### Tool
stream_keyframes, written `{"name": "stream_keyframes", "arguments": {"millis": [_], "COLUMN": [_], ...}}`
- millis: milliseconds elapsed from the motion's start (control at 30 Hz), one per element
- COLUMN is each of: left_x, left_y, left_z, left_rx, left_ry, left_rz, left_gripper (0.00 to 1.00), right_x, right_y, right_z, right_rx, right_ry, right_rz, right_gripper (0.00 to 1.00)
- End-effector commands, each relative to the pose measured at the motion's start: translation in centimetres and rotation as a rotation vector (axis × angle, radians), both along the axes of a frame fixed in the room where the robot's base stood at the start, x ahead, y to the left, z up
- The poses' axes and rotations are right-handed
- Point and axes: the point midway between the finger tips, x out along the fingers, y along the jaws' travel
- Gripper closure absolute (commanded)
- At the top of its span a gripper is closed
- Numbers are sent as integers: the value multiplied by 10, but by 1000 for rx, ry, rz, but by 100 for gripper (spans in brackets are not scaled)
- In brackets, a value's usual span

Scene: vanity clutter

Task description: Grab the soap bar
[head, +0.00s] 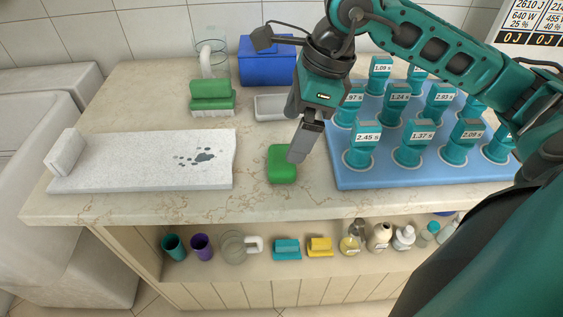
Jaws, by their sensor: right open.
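A green soap bar (281,165) lies on the marble countertop, between the white speckled board and the blue tray. My right gripper (297,155) reaches down from the upper right, with its fingertips at the bar's upper right side. It is open, and one finger overlaps the bar's edge in the picture. I cannot tell whether it touches the bar. My left gripper is not in view.
A blue tray (430,181) with several labelled teal devices stands close on the right. A white board (120,172) lies left. Behind are a green-topped brush (212,93), a white dish (270,108), a blue box (267,68) and a glass mug (212,58). Counter in front is clear.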

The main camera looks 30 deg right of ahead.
Motion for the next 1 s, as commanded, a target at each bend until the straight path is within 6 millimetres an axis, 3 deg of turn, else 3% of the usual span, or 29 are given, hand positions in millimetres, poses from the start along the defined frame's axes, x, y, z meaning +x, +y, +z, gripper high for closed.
{"name": "stream_keyframes", "arguments": {"millis": [267,500,833,1000], "left_x": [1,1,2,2], "left_y": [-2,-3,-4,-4], "left_z": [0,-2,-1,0], "left_rx": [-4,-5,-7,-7], "left_ry": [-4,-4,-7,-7], "left_rz": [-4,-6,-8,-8], "left_gripper": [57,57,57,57], "right_x": [4,10,12,12], "right_y": [6,14,15,15], "right_z": [-24,-58,-64,-64], "right_rx": [2,3,2,2], "right_ry": [2,2,-1,-1], "right_rz": [1,0,0,0], "right_gripper": [0,0,0,16]}}
